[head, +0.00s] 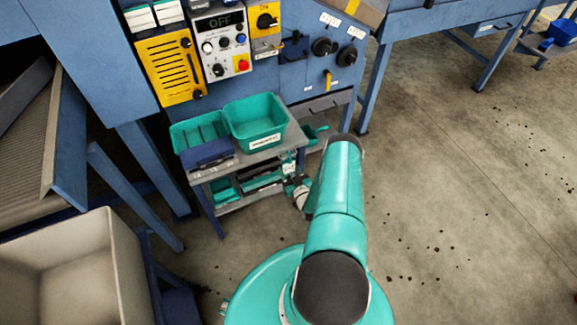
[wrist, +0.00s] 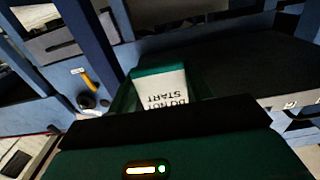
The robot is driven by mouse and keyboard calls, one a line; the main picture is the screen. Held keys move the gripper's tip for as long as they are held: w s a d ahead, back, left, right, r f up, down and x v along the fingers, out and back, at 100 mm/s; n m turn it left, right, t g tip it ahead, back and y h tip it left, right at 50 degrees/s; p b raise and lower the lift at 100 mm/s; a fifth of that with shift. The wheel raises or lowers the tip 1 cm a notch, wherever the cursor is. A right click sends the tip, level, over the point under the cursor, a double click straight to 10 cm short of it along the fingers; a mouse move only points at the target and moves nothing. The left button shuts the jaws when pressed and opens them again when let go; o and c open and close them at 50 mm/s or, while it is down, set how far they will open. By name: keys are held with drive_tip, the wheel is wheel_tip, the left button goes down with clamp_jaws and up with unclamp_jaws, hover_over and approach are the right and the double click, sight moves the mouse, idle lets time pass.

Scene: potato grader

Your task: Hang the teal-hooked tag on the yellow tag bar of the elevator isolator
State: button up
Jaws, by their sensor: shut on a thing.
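The tag (wrist: 168,88) is a white card with a teal top band, lettered DO NOT START, upside down in the wrist view. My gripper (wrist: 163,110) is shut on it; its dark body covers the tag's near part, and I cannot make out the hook. In the head view a small white patch (head: 289,168) beside the cart looks like the tag; my arm partly hides the gripper. A yellow bar (head: 327,78) sticks out under black rotary knobs (head: 322,47) on the blue panel, apart from the tag. It also shows in the wrist view (wrist: 91,80). The knob labels are unreadable.
A grey cart (head: 262,156) with teal bins (head: 256,121) stands below the panel. A yellow-backed switch (head: 265,19) and a control box reading OFF (head: 221,45) sit higher left. A pale crate (head: 112,265) is at lower left. Floor at right is open.

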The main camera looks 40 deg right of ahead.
drive_tip(key=shift+r, duration=0.7)
drive_tip(key=v, duration=0.9)
idle(0.6)
idle(0.5)
